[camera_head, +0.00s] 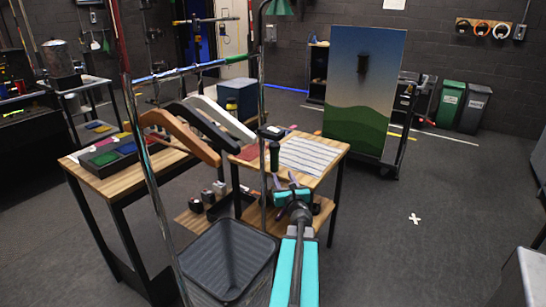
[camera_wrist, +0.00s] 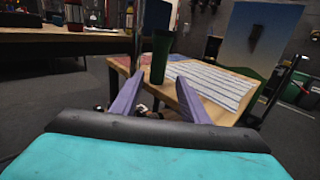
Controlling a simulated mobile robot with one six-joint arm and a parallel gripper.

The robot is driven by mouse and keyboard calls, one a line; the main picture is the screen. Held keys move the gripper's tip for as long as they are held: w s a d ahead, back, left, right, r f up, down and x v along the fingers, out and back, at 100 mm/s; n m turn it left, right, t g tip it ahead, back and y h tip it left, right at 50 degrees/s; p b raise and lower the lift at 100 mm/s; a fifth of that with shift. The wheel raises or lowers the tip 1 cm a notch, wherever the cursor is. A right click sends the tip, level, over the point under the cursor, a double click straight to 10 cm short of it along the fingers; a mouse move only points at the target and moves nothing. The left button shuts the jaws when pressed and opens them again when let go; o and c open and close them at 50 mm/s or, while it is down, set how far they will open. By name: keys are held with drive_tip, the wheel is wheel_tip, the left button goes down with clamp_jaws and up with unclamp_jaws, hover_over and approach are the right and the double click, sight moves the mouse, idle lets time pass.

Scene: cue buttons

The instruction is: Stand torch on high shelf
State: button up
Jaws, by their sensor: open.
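A dark green cylinder, which looks like the torch (camera_head: 274,155), stands upright at the near edge of the wooden table's top level (camera_head: 318,174). The wrist view shows the torch (camera_wrist: 160,58) beyond the gap between my fingers. My gripper (camera_head: 286,184) is open and empty, with two purple fingers, just in front of the table edge. The wrist view shows my gripper (camera_wrist: 160,77) below and short of the torch, apparently not touching it. Which level counts as the high shelf is not clear.
A striped cloth (camera_head: 308,155) lies right of the torch. A chrome pole (camera_head: 262,100) and coat hangers (camera_head: 182,135) stand close on the left. A dark bin (camera_head: 228,262) is below. The lower shelf holds small items (camera_head: 208,197). A painted board (camera_head: 362,90) stands behind. The right floor is mostly clear.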

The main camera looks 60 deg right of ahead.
drive_tip(key=shift+w+d, duration=0.1)
drive_tip(key=p, duration=0.2)
approach(275, 161)
drive_tip(key=shift+x, duration=2.1)
drive_tip(key=shift+w+d, duration=0.1)
drive_tip(key=shift+d, duration=0.25)
drive_tip(key=shift+w+d, duration=0.1)
drive_tip(key=shift+p+x, duration=0.9)
drive_tip(key=shift+x, duration=1.6)
drive_tip(key=shift+f, duration=0.1)
drive_tip(key=shift+w, duration=0.1)
clamp_jaws()
